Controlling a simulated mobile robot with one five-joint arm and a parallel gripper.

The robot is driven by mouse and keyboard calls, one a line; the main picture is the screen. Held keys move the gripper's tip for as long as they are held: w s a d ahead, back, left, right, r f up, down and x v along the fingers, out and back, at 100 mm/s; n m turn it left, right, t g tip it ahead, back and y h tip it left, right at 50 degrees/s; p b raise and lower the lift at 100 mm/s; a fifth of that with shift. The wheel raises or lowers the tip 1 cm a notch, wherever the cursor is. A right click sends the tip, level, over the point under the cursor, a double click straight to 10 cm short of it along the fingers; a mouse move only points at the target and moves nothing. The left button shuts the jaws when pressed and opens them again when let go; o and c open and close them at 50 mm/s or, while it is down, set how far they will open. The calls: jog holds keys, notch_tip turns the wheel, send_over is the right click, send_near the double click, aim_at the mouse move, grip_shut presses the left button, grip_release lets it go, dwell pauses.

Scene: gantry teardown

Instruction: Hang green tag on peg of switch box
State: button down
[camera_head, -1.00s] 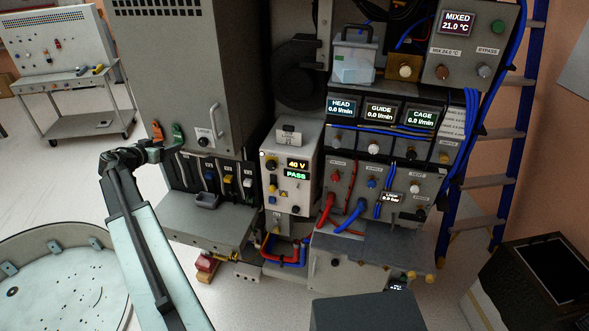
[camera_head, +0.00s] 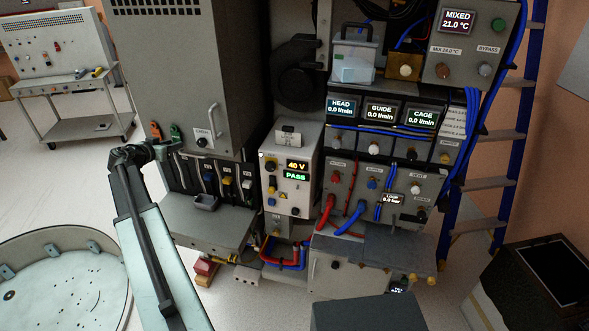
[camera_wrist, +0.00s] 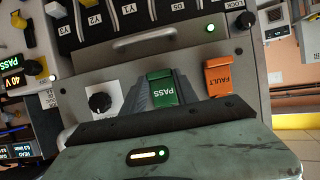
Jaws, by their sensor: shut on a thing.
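The green tag (camera_wrist: 160,86), marked PASS, sits between the dark grey fingers of my gripper (camera_wrist: 161,92) in the wrist view. My gripper is shut on it. In the head view the green tag (camera_head: 176,132) shows small at the left edge of the tall grey cabinet, with my gripper (camera_head: 172,147) just below it. Whether the tag still touches its holder cannot be told. A row of switches (camera_head: 210,180) on a dark panel is below the cabinet. A switch box with displays (camera_head: 288,165) reading 40 V and PASS stands right of it. I cannot make out the peg.
An orange FAULT tag (camera_wrist: 219,76) hangs close beside the green one. A black knob (camera_wrist: 99,102) is on the other side. Hoses (camera_head: 345,222) run at the front right. A round drum (camera_head: 60,230) stands at the lower left. Open floor lies left of the cabinet.

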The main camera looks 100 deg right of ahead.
jog(key=w+a, duration=0.2)
jog(key=a, duration=0.4)
dwell(0.5)
jog(key=shift+w, duration=0.1)
